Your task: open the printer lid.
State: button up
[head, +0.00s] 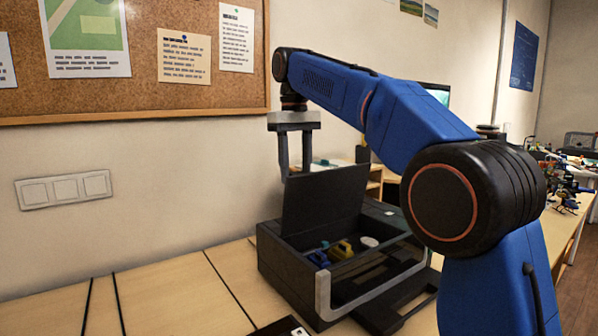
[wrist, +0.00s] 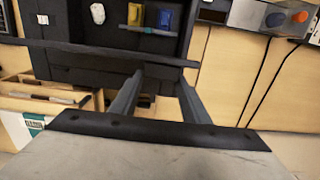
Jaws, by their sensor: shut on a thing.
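The printer (head: 280,268) is a dark box on the wooden table, with a light grey bracket at its front corner. Its dark lid (head: 325,200) stands raised, nearly upright, and the inside is exposed. In the wrist view the lid (wrist: 100,50) shows nearly edge-on as a dark bar. My gripper (head: 295,172) points down at the lid's upper left corner, shut on its edge. In the wrist view the fingers of my gripper (wrist: 161,75) reach to that bar; the exact contact is partly hidden.
Inside the printer are a yellow piece (head: 341,250), a blue piece (head: 319,258) and a white round piece (head: 369,242). A wall with a switch panel (head: 64,189) and corkboard (head: 150,60) stands behind. The table (head: 190,290) at left is mostly clear.

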jog(key=shift+w+a+f+g, duration=0.25)
jog(key=shift+w+a+g, duration=0.1)
jog(key=shift+w, duration=0.2)
jog(key=shift+h, duration=0.3)
